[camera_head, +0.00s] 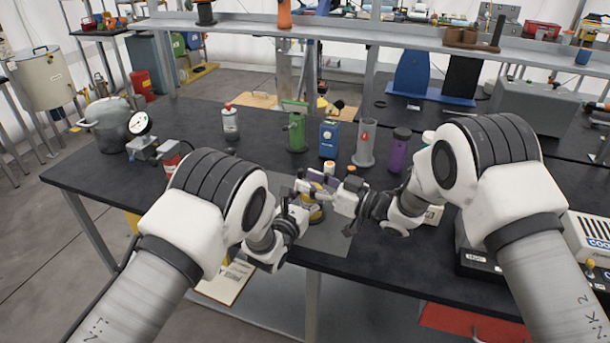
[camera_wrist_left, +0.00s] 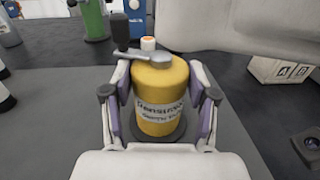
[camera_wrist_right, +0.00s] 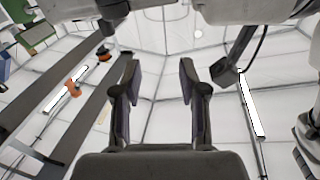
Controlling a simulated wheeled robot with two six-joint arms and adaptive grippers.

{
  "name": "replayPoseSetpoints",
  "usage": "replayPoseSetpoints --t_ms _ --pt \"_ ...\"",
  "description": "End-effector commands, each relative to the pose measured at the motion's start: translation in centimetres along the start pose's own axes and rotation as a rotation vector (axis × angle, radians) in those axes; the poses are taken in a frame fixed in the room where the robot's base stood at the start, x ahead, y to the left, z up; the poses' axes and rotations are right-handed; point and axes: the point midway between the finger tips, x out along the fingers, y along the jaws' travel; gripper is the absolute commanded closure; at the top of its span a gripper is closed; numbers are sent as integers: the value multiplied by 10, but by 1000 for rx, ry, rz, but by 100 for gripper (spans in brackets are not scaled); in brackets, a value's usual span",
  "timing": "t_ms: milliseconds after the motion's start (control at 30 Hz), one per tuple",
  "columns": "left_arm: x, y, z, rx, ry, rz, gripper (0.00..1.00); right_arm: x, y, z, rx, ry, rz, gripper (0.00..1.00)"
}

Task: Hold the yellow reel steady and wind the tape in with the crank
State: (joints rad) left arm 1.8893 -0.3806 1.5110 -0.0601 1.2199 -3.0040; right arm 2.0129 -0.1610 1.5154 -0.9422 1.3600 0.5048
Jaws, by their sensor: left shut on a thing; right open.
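The yellow reel (camera_wrist_left: 165,95) stands upright on the grey mat (camera_wrist_left: 48,115), with a printed label facing the left wrist camera. Its metal crank arm (camera_wrist_left: 147,58) lies across the top, with a dark upright knob (camera_wrist_left: 120,30) at the left end. My left gripper (camera_wrist_left: 160,98) is shut on the reel, one finger on each side. In the head view the reel (camera_head: 316,214) is partly hidden by my grippers. My right gripper (camera_head: 308,187) is open near the reel's top, and it also shows open and empty in the right wrist view (camera_wrist_right: 160,75).
Behind the reel stand a green device (camera_head: 297,132), a blue box (camera_head: 328,140), a clear cylinder (camera_head: 365,147) and a purple bottle (camera_head: 398,152). A white-and-orange capped container (camera_head: 329,168) is close behind my grippers. A lettered block (camera_wrist_left: 282,70) lies to the right.

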Motion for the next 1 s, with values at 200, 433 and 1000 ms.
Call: replayPoseSetpoints --t_ms 200,433,1000 --pt "0 0 1 0 -3 0 100 -44 64 10 -98 -34 -101 58" --pt "0 0 1 0 -2 0 100 -35 69 25 -74 -37 -80 58" --pt "0 0 1 0 -2 0 100 65 61 28 -71 -36 -77 58"
